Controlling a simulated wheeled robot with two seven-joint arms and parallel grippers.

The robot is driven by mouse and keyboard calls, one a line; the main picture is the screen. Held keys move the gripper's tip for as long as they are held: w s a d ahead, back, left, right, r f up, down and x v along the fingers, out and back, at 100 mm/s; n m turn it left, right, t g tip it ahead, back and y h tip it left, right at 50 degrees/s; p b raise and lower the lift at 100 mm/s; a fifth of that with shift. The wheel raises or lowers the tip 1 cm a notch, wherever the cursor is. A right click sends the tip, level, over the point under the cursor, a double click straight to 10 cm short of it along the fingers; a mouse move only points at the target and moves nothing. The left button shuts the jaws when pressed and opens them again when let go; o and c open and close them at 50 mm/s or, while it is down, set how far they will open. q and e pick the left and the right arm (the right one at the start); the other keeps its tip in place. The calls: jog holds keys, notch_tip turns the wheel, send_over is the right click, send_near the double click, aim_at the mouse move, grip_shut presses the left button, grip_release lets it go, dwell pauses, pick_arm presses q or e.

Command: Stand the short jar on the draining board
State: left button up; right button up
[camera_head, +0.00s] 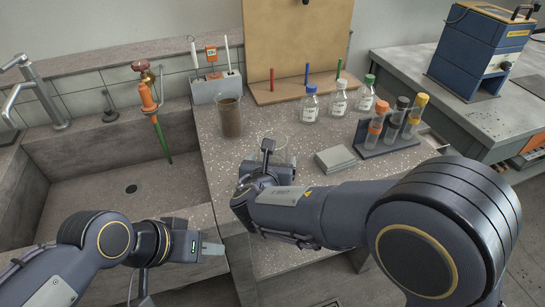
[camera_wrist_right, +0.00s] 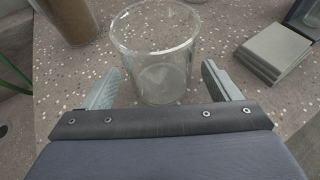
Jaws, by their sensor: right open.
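The short jar looks to be the clear, empty glass (camera_head: 279,148), upright on the speckled bench; in the right wrist view the clear glass (camera_wrist_right: 155,45) stands between and just beyond the fingertips. My right gripper (camera_head: 267,166) is open, its fingers at the near left and right sides of the glass, with small gaps showing; the right wrist view shows both fingers (camera_wrist_right: 163,82). A wooden board (camera_head: 297,93) with red, blue and green pegs looks like the draining board, at the back of the bench. My left gripper (camera_head: 210,249) is over the sink's front edge, its finger opening unclear.
A brown-filled beaker (camera_head: 229,118) stands left of the clear glass. Several capped bottles (camera_head: 338,102) stand before the board. A tube rack (camera_head: 388,142) and grey slabs (camera_head: 336,159) are to the right. The sink (camera_head: 128,192) is at left.

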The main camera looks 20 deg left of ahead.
jog(key=v, duration=0.9)
jog(key=shift+s+r+p, duration=0.1)
jog(key=shift+s+p, duration=0.15)
jog(key=shift+p, duration=0.1)
jog(key=s+d+f+m+g+h, duration=0.2)
jog(key=d+m+g+h, duration=0.35)
jog(key=d+m, duration=1.75)
jog(key=s+d+m+g+y, duration=0.2)
jog(key=s+d+m+y, duration=0.5)
jog(key=s+d+m, duration=0.4)
jog(key=s+m, duration=0.4)
jog(key=m, duration=0.1)
jog(key=shift+y, duration=0.35)
jog(key=shift+d, duration=0.1)
notch_tip(320, 180, up, 14)
jog(key=p, duration=1.4)
